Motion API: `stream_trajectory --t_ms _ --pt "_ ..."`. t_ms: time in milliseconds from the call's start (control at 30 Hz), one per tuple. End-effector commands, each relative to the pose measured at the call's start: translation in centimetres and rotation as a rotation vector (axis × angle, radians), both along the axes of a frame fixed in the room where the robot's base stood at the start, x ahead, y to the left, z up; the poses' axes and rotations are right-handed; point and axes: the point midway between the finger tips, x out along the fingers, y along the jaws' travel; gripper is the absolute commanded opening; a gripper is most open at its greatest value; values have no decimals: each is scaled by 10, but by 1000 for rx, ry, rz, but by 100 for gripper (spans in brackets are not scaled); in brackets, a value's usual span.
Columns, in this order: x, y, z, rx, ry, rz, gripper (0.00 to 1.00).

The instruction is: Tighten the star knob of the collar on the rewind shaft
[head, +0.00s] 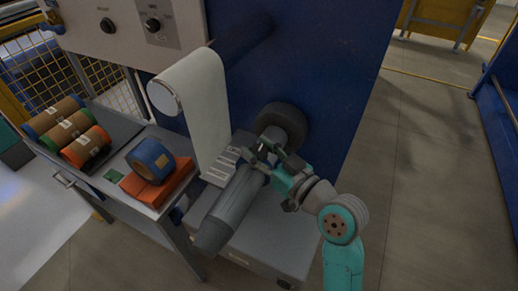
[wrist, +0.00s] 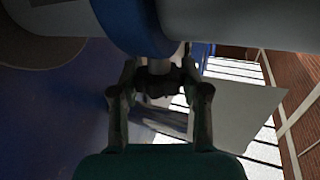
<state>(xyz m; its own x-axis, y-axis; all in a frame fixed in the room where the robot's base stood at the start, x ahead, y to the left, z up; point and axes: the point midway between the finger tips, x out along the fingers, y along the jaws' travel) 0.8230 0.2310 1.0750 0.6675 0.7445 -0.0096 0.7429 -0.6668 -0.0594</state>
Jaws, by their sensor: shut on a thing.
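The rewind shaft is the thick grey roller (head: 228,212) sticking out from the blue machine panel, low in the head view. In the wrist view the grey shaft (wrist: 245,18) runs across the top, with the blue collar (wrist: 130,25) around it. The dark star knob (wrist: 160,82) hangs on a short metal stem below the collar. My gripper (wrist: 159,84) is shut on the knob, one finger on each side. In the head view my gripper (head: 262,155) is beside the shaft near the panel, and it hides the knob and most of the collar.
A dark round flange (head: 287,120) sits behind my gripper at the panel. A white web (head: 208,115) hangs from an upper roller, left of my gripper. A grey cabinet (head: 275,250) stands below the shaft. A side table holds several rolls and an orange box (head: 158,187). The floor at right is clear.

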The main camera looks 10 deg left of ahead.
Motion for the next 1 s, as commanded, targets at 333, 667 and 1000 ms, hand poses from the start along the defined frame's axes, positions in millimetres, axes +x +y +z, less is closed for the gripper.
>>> stream_trajectory --t_ms 333,667,1000 --pt "0 0 0 1 2 -10 11" --pt "0 0 0 1 2 -9 72" --pt "-17 -20 0 1 2 -12 72"
